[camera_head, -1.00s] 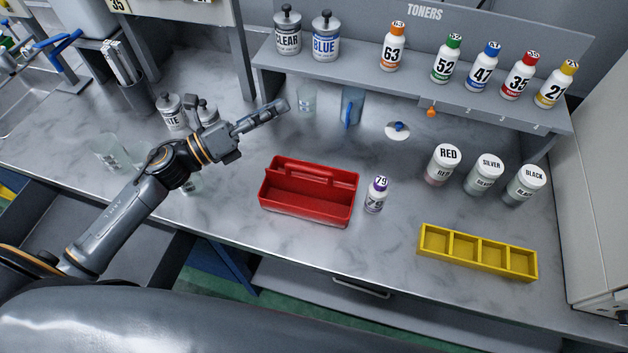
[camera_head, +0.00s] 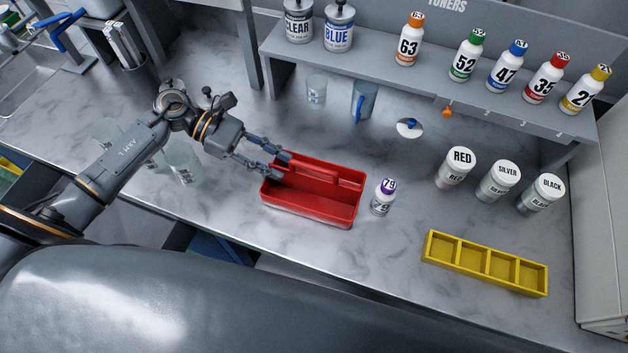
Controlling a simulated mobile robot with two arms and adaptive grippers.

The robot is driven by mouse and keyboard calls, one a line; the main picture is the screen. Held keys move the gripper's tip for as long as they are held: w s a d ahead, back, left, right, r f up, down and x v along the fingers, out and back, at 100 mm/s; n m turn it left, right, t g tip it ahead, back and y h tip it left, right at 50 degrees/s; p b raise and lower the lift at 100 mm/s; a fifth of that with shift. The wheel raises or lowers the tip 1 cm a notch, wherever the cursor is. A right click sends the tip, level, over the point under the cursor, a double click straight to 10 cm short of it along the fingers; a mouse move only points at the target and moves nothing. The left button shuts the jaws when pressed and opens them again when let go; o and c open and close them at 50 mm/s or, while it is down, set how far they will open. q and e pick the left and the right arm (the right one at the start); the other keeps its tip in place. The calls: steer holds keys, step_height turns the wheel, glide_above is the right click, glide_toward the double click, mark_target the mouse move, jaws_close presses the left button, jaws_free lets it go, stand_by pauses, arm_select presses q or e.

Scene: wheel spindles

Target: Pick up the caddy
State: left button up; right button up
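The red caddy (camera_head: 318,207) sits upright on the marbled counter, with a raised red handle (camera_head: 322,169) running along its middle. My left gripper (camera_head: 280,166) is at the caddy's back left corner. Its two fingers are spread apart with a gap between them. The fingertips overlap the caddy's left rim in the picture; I cannot tell whether they touch it. Nothing shows between the fingers. My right gripper is out of the frame.
A small bottle 79 (camera_head: 383,197) stands close to the caddy's right side. A yellow divided tray (camera_head: 484,264) lies further right. Glass beakers (camera_head: 184,163) stand under my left arm. A shelf (camera_head: 420,95) with toner bottles runs behind. The counter before the caddy is clear.

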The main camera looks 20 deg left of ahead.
mark_target(295, 173)
arm_select(q)
steer(key=shift+x, duration=0.8)
steer(key=p+x, duration=0.3)
steer(key=x, duration=0.1)
steer(key=shift+d+p, duration=0.35)
steer(key=shift+d+f, duration=0.2)
steer(key=shift+d, duration=0.1)
steer(key=shift+a, duration=0.1)
steer(key=shift+c, duration=0.4)
jaws_close()
